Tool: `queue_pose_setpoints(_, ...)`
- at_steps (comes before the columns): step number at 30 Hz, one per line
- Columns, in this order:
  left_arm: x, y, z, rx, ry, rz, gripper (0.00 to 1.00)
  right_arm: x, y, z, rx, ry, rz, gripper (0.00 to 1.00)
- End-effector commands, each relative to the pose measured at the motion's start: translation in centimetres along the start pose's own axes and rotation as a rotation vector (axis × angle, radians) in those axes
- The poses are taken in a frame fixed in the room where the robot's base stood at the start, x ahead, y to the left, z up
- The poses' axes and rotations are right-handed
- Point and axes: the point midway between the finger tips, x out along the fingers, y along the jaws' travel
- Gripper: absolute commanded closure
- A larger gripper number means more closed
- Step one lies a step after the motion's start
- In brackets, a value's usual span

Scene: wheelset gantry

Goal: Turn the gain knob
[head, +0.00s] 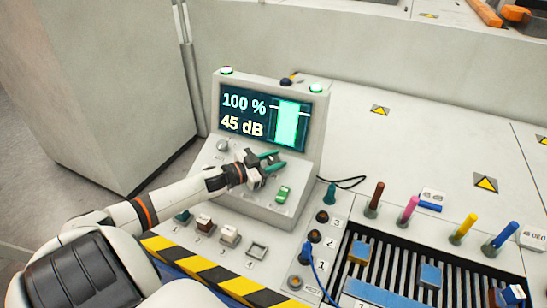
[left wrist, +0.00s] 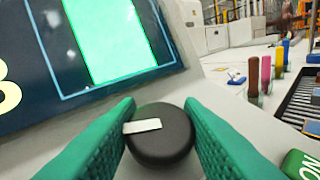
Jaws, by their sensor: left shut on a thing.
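The gain knob (left wrist: 160,140) is a round black knob with a white pointer line that points left in the left wrist view. It sits on the sloping face of a grey console (head: 298,171) below its screen. My left gripper (head: 270,161) has its green fingers on either side of the knob, closed on it; the fingers also show in the left wrist view (left wrist: 158,138). In the head view the gripper hides the knob. The screen (head: 262,117) reads 100 % and 45 dB beside a nearly full green bar. My right gripper is not in view.
A grey knob (head: 222,145) is left of my gripper and a green switch (head: 283,195) is to its right. Lamps top the console. Numbered buttons and coloured pegs (head: 410,207) stand nearby, with a slotted black tray (head: 392,262). The bench behind the pegs is mostly clear.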

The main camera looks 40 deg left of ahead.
Motion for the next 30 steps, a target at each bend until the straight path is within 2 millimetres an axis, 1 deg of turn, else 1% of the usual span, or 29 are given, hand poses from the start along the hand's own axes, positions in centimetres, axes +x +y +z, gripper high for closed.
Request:
queue_pose_setpoints(9,0.04,0.01,0.02,0.045,0.001,-0.093,0.89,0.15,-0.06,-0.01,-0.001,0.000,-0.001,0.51)
queue_pose_setpoints(23,0.04,-0.05,-0.01,0.049,0.002,-0.105,0.89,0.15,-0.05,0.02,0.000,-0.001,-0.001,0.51)
queue_pose_setpoints(24,0.04,-0.06,-0.01,0.049,0.002,-0.105,0.61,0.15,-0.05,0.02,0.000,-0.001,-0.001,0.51)
queue_pose_setpoints(27,0.04,-0.06,-0.01,0.049,0.002,-0.105,0.46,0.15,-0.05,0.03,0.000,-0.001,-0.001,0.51)
queue_pose_setpoints(30,0.04,-0.05,-0.01,0.049,0.002,-0.105,0.46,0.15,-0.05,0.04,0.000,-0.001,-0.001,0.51)
